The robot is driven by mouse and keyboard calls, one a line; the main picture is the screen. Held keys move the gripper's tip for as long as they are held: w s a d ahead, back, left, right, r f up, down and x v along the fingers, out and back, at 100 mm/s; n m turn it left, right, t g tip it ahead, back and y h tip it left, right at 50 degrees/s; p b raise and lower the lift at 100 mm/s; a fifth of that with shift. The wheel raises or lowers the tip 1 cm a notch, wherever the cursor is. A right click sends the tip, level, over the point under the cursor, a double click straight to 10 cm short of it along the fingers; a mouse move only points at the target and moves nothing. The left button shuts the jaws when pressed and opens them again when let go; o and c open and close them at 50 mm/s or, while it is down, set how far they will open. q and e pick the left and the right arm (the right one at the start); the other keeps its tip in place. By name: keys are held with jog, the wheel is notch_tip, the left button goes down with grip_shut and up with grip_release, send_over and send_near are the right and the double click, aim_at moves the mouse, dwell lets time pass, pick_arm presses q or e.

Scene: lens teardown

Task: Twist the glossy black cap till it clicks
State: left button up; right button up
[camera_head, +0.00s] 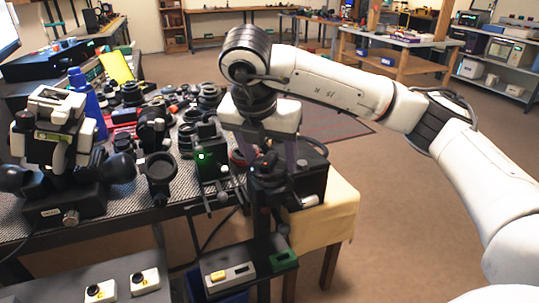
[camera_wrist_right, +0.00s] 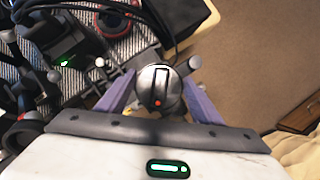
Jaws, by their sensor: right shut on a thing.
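In the head view my right gripper (camera_head: 267,158) points down over a dark device at the right end of the bench, and the cap is largely hidden there. My left gripper is in neither view.
A box with a green light (camera_head: 206,160) stands close left of my right gripper. The mesh-topped bench (camera_head: 128,193) is crowded with lens parts. A yellow cloth-covered table (camera_head: 338,208) lies to the right. Open floor (camera_head: 425,185) lies beyond it.

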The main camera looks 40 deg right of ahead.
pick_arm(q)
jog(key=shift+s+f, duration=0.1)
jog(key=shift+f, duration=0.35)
pick_arm(e)
jog(key=shift+f, duration=0.15)
jog(key=shift+p, duration=0.55)
jog(key=shift+m+p, duration=0.3)
jog(key=shift+m, duration=0.2)
jog(key=shift+c, duration=0.9)
jog(key=shift+g, duration=0.3)
jog(key=shift+c, duration=0.6)
jog(key=o, duration=1.4)
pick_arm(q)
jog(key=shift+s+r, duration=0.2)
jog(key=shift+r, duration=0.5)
